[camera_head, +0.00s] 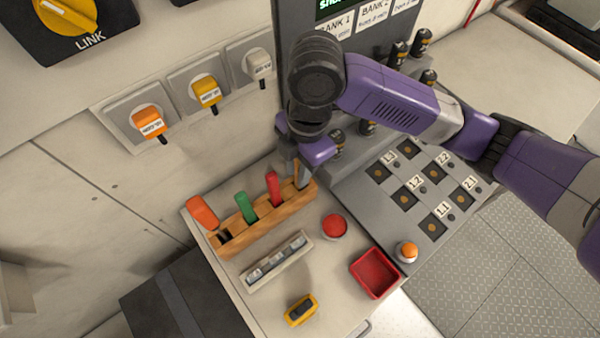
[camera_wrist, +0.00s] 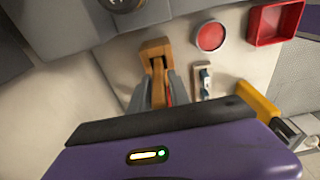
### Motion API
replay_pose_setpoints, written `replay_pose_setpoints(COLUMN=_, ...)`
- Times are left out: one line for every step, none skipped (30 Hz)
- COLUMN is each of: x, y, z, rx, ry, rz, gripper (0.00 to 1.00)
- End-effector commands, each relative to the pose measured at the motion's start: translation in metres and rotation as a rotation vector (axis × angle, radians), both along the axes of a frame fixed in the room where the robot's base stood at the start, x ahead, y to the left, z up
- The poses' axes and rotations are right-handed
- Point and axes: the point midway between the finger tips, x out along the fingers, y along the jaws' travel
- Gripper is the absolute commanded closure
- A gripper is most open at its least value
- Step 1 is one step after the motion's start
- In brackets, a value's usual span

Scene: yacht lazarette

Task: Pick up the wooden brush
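A wooden rack (camera_head: 262,222) stands on the pale bench and holds upright orange, green and red handles. At its right end a narrow brown wooden handle (camera_head: 296,170), probably the wooden brush, is mostly hidden by my gripper (camera_head: 302,178). In the wrist view the rack's end (camera_wrist: 156,46) shows just beyond my gripper (camera_wrist: 160,85). The two grey fingers are apart, pointing down, with the brown wooden handle (camera_wrist: 158,88) between them. I cannot tell whether they press on it. The brush's lower part is hidden.
In front of the rack are a grey strip holder (camera_head: 277,262), a red button (camera_head: 334,226), a red tray (camera_head: 374,274) and a yellow tool (camera_head: 300,310). A switch panel (camera_head: 385,218) rises to the right. The wall with rotary switches (camera_head: 148,122) lies behind.

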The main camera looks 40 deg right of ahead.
Motion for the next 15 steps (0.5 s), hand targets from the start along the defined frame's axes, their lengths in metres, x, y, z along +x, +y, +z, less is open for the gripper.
replay_pose_setpoints(x=0.0000, y=0.0000, z=0.0001, rx=0.000, ry=0.000, rz=0.000, gripper=0.89)
replay_pose_setpoints(x=0.0000, y=0.0000, z=0.0002, rx=0.000, ry=0.000, rz=0.000, gripper=0.95)
replay_pose_setpoints(x=0.0000, y=0.0000, z=0.0002, rx=0.000, ry=0.000, rz=0.000, gripper=1.00)
replay_pose_setpoints(x=0.0000, y=0.0000, z=0.0002, rx=0.000, ry=0.000, rz=0.000, gripper=1.00)
replay_pose_setpoints(x=0.0000, y=0.0000, z=0.0003, rx=0.000, ry=0.000, rz=0.000, gripper=1.00)
replay_pose_setpoints(x=0.0000, y=0.0000, z=0.0003, rx=0.000, ry=0.000, rz=0.000, gripper=1.00)
replay_pose_setpoints(x=0.0000, y=0.0000, z=0.0004, rx=0.000, ry=0.000, rz=0.000, gripper=1.00)
replay_pose_setpoints(x=0.0001, y=0.0000, z=0.0004, rx=0.000, ry=0.000, rz=0.000, gripper=1.00)
replay_pose_setpoints(x=0.0000, y=0.0000, z=0.0004, rx=0.000, ry=0.000, rz=0.000, gripper=1.00)
replay_pose_setpoints(x=0.0000, y=0.0000, z=0.0004, rx=0.000, ry=0.000, rz=0.000, gripper=1.00)
replay_pose_setpoints(x=0.0001, y=0.0000, z=0.0004, rx=0.000, ry=0.000, rz=0.000, gripper=1.00)
replay_pose_setpoints(x=0.0001, y=0.0000, z=0.0004, rx=0.000, ry=0.000, rz=0.000, gripper=1.00)
replay_pose_setpoints(x=0.0001, y=-0.0001, z=0.0006, rx=0.000, ry=0.000, rz=0.000, gripper=1.00)
replay_pose_setpoints(x=0.0001, y=-0.0001, z=0.0009, rx=0.000, ry=0.000, rz=0.000, gripper=1.00)
replay_pose_setpoints(x=0.0002, y=-0.0001, z=0.0017, rx=0.000, ry=-0.001, rz=0.000, gripper=1.00)
